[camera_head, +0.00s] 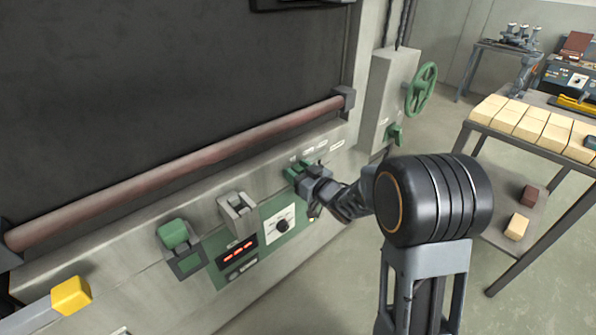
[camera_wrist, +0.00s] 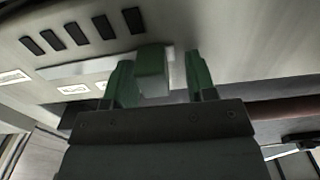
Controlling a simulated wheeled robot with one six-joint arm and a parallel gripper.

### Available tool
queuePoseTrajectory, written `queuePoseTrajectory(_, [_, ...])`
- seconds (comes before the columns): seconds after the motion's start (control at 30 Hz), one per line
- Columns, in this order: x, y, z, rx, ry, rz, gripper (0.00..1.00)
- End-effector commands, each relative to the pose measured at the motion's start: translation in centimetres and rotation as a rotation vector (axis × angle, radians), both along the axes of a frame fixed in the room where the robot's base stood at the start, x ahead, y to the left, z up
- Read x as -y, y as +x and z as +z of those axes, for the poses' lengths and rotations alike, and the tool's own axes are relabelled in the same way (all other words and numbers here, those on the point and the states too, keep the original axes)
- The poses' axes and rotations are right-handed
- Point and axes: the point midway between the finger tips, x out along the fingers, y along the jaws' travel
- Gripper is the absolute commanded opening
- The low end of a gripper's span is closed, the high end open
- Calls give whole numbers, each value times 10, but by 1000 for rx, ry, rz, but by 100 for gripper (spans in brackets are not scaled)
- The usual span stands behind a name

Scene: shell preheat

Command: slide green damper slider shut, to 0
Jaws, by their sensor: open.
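The green damper slider (camera_wrist: 152,72) is a block knob on a pale metal track (camera_wrist: 75,69) in the wrist view, on the grey furnace front. Most of the visible track lies to the knob's left. My gripper (camera_wrist: 158,82) is open, with its green-tipped fingers on either side of the knob. A gap shows between the knob and the right finger; the left finger is close to it, and I cannot tell whether it touches. In the head view my gripper (camera_head: 298,172) is at the panel's right part and largely hides the slider.
A dark red bar (camera_head: 190,168) runs across the furnace above the controls. A green handwheel (camera_head: 421,89) is on the right. A table holds cream blocks (camera_head: 530,122).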

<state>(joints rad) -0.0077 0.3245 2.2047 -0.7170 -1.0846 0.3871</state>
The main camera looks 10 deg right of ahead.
Motion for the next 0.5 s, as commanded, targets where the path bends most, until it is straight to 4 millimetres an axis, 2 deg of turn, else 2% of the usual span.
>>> queuePoseTrajectory(0.23, [12, -14, 0, 1, 1, -4, 51])
queuePoseTrajectory(0.5, [45, -58, 0, 1, 0, -6, 51])
